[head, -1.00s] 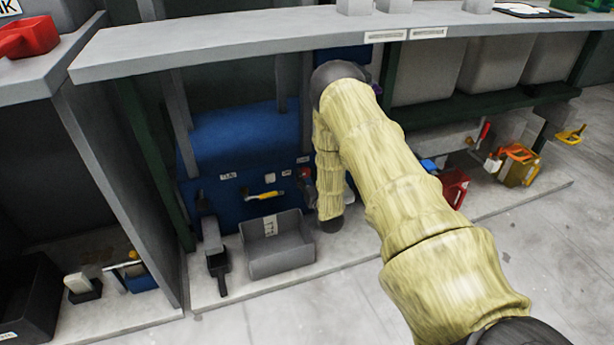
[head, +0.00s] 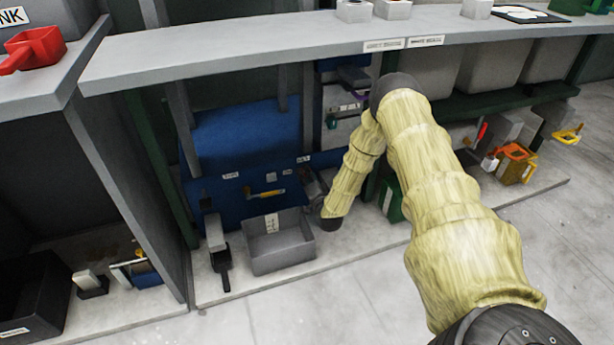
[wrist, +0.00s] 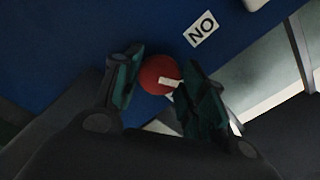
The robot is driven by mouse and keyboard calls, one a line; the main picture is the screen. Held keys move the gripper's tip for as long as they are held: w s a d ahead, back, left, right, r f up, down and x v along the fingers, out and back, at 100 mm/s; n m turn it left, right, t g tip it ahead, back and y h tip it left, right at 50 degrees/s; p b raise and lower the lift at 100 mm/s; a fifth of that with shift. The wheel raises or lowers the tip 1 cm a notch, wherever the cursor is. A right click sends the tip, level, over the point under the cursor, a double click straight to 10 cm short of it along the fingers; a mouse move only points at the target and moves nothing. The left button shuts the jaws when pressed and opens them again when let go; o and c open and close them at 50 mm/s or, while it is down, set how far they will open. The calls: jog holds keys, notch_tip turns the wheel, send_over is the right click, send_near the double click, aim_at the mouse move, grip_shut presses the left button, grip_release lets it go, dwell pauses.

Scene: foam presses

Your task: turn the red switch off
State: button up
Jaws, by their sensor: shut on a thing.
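The red switch (wrist: 156,74) is a round red knob with a white pointer mark, on a blue panel (wrist: 60,50). In the wrist view my gripper (wrist: 159,78) has one dark green finger on each side of the knob and is shut on it. The white pointer lies toward the right finger. A white label (wrist: 201,29) with the letters O and N, turned in the picture, sits above right of the knob. In the head view my gripper (head: 313,185) is at the right part of the blue press (head: 240,140); the knob is hidden there.
A grey bin (head: 280,246) stands in front of the press, below left of my gripper. A yellow handle (head: 265,194) is on the press front. The grey shelf top (head: 250,58) overhangs the press. The floor in front is clear.

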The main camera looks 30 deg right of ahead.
jog(key=m+b, duration=0.1)
jog(key=m, duration=0.4)
jog(key=shift+m, duration=0.3)
dwell(0.4)
jog(key=o, duration=1)
jog(key=v, duration=1.2)
jog(key=shift+a, duration=0.1)
